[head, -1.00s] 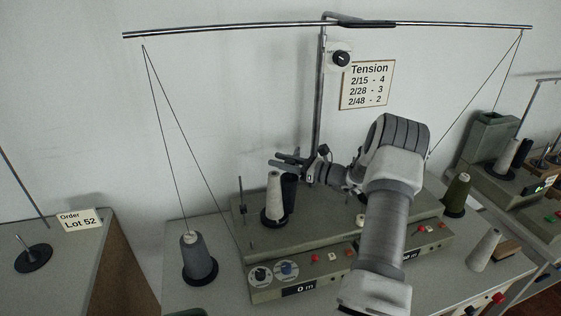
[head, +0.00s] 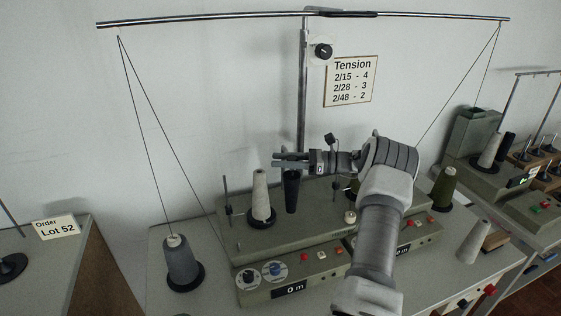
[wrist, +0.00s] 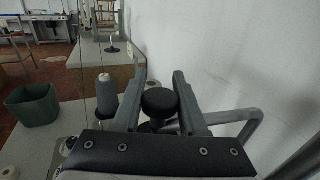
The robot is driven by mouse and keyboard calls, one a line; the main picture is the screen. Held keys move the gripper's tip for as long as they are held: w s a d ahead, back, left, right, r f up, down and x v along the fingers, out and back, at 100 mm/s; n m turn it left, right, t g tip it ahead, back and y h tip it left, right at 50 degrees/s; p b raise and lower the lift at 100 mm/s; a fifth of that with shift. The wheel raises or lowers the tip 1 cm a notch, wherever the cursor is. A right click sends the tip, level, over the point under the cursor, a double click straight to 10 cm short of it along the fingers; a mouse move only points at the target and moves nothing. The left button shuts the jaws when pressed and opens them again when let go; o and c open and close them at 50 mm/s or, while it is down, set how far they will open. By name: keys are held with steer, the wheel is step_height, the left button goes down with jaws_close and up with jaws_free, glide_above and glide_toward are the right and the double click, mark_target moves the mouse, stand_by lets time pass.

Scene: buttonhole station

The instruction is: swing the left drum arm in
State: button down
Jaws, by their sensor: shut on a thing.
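In the head view a narrow black drum (head: 291,192) stands at the back of the winding machine, just right of a pale cone on a black base (head: 261,192). My gripper (head: 287,160) reaches in from the right, level, at the drum's top. In the wrist view the drum's round black top (wrist: 159,102) sits between my two fingers (wrist: 157,92), which are shut on it. The arm that carries the drum cannot be made out. My own arm hides much of the machine's right half (head: 425,228).
A metal post (head: 303,100) rises behind my gripper to a long crossbar (head: 200,19). Threads run from its ends to a grey cone (head: 181,260) at left and an olive cone (head: 443,188) at right. A thin thread guide (head: 227,195) stands left of the pale cone. The wall is close behind.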

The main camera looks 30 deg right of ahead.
steer(key=shift+c, duration=2.3)
jaws_free()
steer(key=b+v, duration=0.2)
steer(key=v, duration=1.5)
steer(key=shift+s+d, duration=0.15)
steer(key=shift+s, duration=0.1)
